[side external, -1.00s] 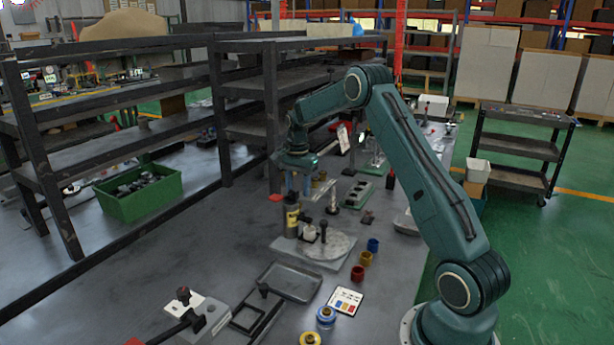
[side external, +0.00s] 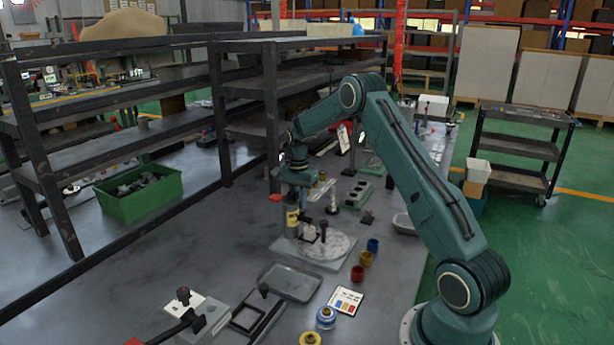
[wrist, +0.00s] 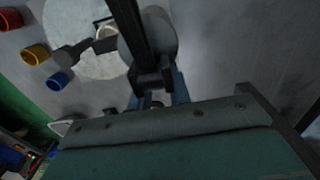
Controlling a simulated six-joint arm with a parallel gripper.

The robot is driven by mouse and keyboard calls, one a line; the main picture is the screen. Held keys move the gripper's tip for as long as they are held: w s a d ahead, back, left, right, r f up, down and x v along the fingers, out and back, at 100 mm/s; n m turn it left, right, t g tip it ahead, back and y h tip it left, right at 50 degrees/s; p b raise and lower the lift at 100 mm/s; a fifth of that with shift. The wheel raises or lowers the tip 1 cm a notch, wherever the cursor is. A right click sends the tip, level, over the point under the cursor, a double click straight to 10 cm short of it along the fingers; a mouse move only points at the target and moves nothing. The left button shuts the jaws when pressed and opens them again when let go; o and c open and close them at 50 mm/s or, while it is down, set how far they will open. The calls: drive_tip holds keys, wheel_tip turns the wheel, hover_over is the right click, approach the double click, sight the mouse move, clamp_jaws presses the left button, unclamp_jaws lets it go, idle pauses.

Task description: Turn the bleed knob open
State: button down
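A grey plate (side external: 328,262) with a pale round disc (side external: 338,246) lies on the bench. A dark upright cylinder with a yellow label (side external: 292,218) stands at its left edge, with dark fittings beside it. A black-topped post (side external: 323,230) stands on the disc. I cannot tell which part is the bleed knob. My gripper (side external: 303,203) points down at the cylinder's top and hides it. In the wrist view, the gripper (wrist: 157,98) is at a dark bar over a grey rounded body (wrist: 152,35); contact is unclear. Its finger gap is not clear.
Blue (side external: 373,245), yellow (side external: 366,258) and red (side external: 357,273) cups stand right of the plate. A grey tray (side external: 290,283) and a block with a black knob and lever (side external: 205,315) lie in front. The bench left of the plate is mostly clear.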

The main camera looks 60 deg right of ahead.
drive_tip(key=shift+n, duration=2.2)
drive_tip(key=c, duration=1.3)
unclamp_jaws()
wheel_tip(320, 180, up, 14)
